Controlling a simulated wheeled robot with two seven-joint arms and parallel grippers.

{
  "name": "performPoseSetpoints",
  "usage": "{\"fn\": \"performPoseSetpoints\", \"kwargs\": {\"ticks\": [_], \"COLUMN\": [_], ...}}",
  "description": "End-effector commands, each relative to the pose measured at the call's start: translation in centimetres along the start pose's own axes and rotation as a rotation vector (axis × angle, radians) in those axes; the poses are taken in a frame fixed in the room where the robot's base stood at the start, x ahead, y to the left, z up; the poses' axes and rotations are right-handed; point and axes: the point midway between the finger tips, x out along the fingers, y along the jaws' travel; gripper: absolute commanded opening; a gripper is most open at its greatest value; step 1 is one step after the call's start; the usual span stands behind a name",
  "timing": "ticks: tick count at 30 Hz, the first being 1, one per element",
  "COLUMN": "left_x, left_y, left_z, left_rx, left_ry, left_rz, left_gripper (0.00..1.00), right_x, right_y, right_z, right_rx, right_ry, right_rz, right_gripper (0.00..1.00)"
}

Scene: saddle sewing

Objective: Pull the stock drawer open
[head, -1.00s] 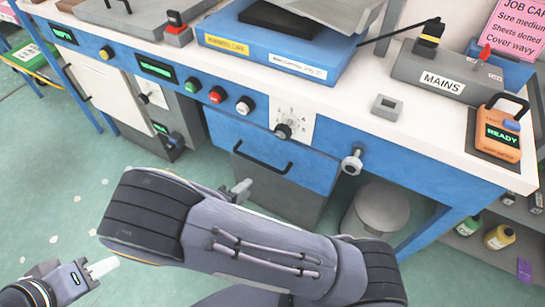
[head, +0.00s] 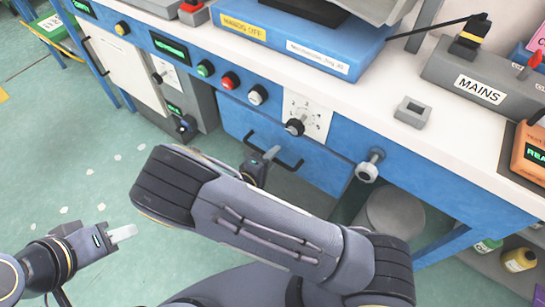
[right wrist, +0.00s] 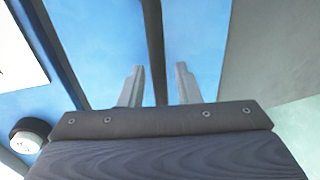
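The stock drawer (head: 322,166) has a blue front under the bench and looks flush with it. Its black bar handle (head: 291,163) runs across the front. My right gripper (head: 268,158) is at the handle, and my forearm hides part of the area below. In the right wrist view the two fingers of my right gripper (right wrist: 159,84) are apart, with the dark handle bar (right wrist: 154,45) showing between them; contact cannot be told. My left gripper (head: 122,233) is off to the left over the floor, away from the drawer, seen side-on, with nothing visible in it.
Above the drawer are a dial (head: 295,127) and coloured buttons (head: 230,81). A knobbed lever (head: 369,166) sticks out to the right of the drawer. A round grey stool or bin (head: 392,218) stands under the bench. The green floor (head: 95,165) at left is free.

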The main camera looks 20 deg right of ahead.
Motion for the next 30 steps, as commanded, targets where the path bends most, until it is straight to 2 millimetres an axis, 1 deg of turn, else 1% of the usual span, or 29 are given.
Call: {"fn": "performPoseSetpoints", "kwargs": {"ticks": [5, 6, 12, 13, 23, 26, 30], "left_x": [0.0, 0.0, 0.0, 0.0, 0.0, 0.1, 0.4], "left_y": [0.0, 0.0, 0.0, 0.0, 0.0, -0.1, -0.2], "left_z": [0.0, 0.0, 0.0, 0.0, 0.0, 0.1, 0.2], "left_rx": [0.000, 0.000, 0.000, 0.000, 0.000, 0.000, 0.000], "left_ry": [0.000, 0.000, 0.000, 0.000, 0.000, 0.000, 0.000], "left_rz": [0.000, 0.000, 0.000, 0.000, 0.000, 0.000, 0.000], "left_gripper": [0.36, 0.36, 0.36, 0.36, 0.36, 0.36, 0.36], "right_x": [0.0, 0.0, 0.0, 0.0, -0.1, -0.6, -2.2], "right_y": [0.0, 0.0, 0.0, 0.0, 0.0, -0.2, -0.6], "right_z": [0.0, 0.0, 0.0, 0.0, 0.0, 0.0, -0.1], "right_rx": [0.000, 0.000, 0.000, 0.000, 0.000, 0.000, 0.001], "right_ry": [0.000, 0.000, 0.000, 0.000, 0.000, 0.001, 0.003], "right_rz": [0.000, 0.000, 0.000, 0.000, 0.000, -0.001, -0.001], "right_gripper": [0.30, 0.29, 0.03, 0.00, 0.00, 0.00, 0.00]}}
